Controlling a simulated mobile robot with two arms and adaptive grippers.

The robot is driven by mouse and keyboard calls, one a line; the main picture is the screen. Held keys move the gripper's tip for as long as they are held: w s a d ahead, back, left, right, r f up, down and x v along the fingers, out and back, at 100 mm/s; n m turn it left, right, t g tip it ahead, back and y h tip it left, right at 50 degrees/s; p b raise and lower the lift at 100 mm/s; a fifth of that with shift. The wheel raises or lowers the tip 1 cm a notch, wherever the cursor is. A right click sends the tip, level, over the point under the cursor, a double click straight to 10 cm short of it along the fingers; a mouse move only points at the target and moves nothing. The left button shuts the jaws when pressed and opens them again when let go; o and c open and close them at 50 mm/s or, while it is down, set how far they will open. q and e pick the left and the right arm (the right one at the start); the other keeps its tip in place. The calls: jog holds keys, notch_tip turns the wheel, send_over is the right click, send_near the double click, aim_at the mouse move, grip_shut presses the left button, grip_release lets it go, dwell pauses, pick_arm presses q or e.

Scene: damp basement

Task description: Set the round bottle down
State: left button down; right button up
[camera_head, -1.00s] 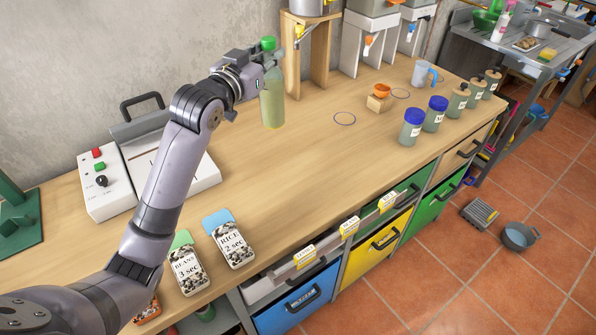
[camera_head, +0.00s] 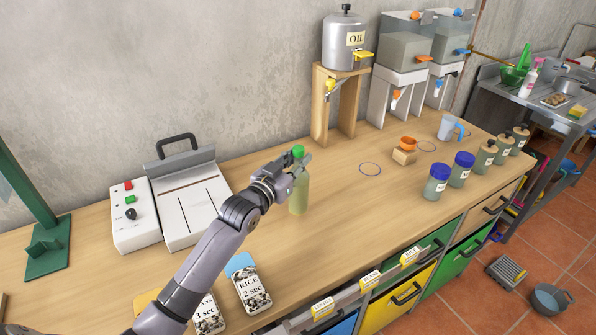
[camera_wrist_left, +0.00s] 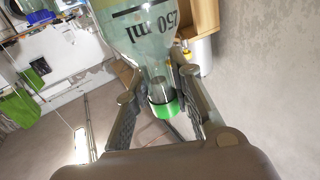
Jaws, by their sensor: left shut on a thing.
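The round bottle (camera_head: 299,196) is pale green and see-through, with a green cap (camera_head: 298,151). My left gripper (camera_head: 300,168) is shut on its neck, just below the cap, and the bottle is upright. Its base shows against the wooden worktop (camera_head: 330,230); I cannot tell whether it touches. In the left wrist view the bottle (camera_wrist_left: 145,35) shows a "250 ml" mark, with its green cap (camera_wrist_left: 166,108) between the fingers. My right gripper is in neither current view.
A sealing machine (camera_head: 190,215) stands left. Blue-lidded jars (camera_head: 436,185) stand farther right. The worktop around the bottle is clear.

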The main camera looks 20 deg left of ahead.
pick_arm(q)
notch_tip(320, 180, down, 3)
jog(key=shift+f, duration=0.6)
jog(key=c, duration=1.4)
grip_release()
jog(key=shift+s, duration=0.1)
jog(key=shift+s+f, duration=0.1)
jog(key=shift+s, duration=0.25)
jog(key=s+a+b, duration=0.1)
jog(key=s, duration=1)
jog(key=shift+a+b, duration=0.35)
jog(key=shift+a, duration=0.05)
jog(key=shift+s, duration=0.1)
